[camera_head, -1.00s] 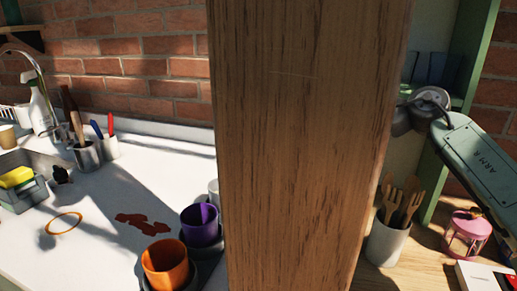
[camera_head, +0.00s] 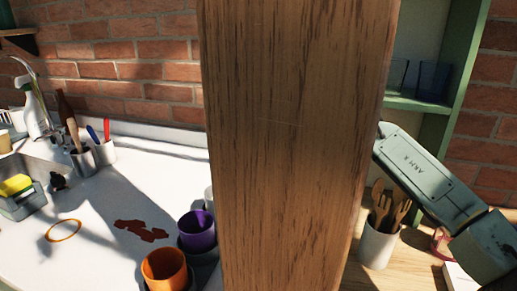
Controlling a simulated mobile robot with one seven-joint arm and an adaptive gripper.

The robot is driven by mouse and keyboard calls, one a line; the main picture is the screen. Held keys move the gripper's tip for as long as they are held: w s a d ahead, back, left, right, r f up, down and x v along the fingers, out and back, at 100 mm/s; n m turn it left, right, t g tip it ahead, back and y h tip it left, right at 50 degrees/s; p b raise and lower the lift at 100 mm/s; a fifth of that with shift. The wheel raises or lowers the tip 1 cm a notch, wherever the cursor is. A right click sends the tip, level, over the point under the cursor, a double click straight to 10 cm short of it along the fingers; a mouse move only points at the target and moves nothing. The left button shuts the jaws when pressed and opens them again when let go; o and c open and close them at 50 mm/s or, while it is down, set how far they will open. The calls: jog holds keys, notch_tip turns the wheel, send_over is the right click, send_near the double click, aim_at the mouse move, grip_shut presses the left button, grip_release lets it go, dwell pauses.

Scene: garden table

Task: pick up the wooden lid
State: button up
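I cannot make out a wooden lid in this view. A thick wooden post (camera_head: 290,150) fills the middle of the picture and hides what is behind it. My arm comes in from the right edge and runs up and left to the post's right side. My gripper is not visible, so its state and what it may hold cannot be seen.
Right of the post, a white cup of wooden utensils (camera_head: 378,246) stands on a wooden top, under green shelves (camera_head: 440,120). A pink item (camera_head: 439,243) is partly behind my arm. Left, a white counter (camera_head: 100,235) bears an orange cup (camera_head: 165,267) and a purple cup (camera_head: 197,230).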

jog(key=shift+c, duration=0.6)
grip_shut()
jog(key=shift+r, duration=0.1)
